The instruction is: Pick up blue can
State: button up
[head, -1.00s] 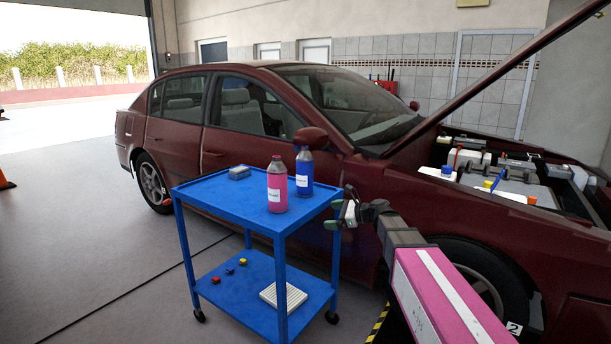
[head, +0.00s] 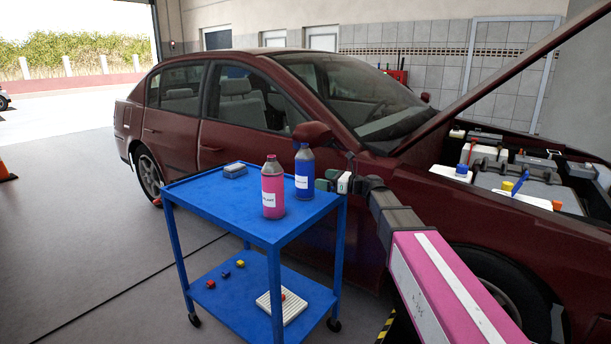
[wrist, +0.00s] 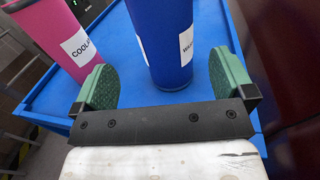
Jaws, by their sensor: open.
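The blue can (head: 304,174) stands upright on the top shelf of the blue cart (head: 215,190), near its right edge. My gripper (head: 326,180) is at the cart's right edge, just right of the can. In the wrist view the blue can (wrist: 163,40) stands just beyond the open green fingertips of my gripper (wrist: 165,85), roughly between them. Nothing is held. The can's top is out of the wrist view.
A pink can (head: 272,190) labelled coolant stands close to the left of the blue can. A small grey box (head: 235,171) lies at the cart's back. The lower shelf holds a white slatted item (head: 283,307) and small coloured pieces. A dark red car (head: 230,115) stands behind.

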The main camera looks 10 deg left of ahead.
aim_at(306, 166)
jog(key=a, duration=0.3)
jog(key=w+a, duration=0.1)
jog(key=a, duration=0.2)
jog(key=w+a, duration=0.1)
jog(key=a, duration=0.1)
jog(key=shift+w+a+r, duration=0.1)
jog(key=shift+w+a, duration=0.1)
jog(key=shift+a, duration=0.2)
jog(key=c, duration=1.3)
jog(key=shift+r, duration=0.1)
jog(key=shift+r, duration=0.55)
jog(key=shift+s+d+r, duration=0.1)
jog(key=shift+d+r, duration=0.1)
jog(key=shift+r, duration=0.4)
jog(key=shift+s+d+r, duration=0.1)
jog(key=shift+d+r, duration=0.1)
jog(key=shift+r, duration=0.35)
jog(key=s+d, duration=0.3)
jog(key=d, duration=1.4)
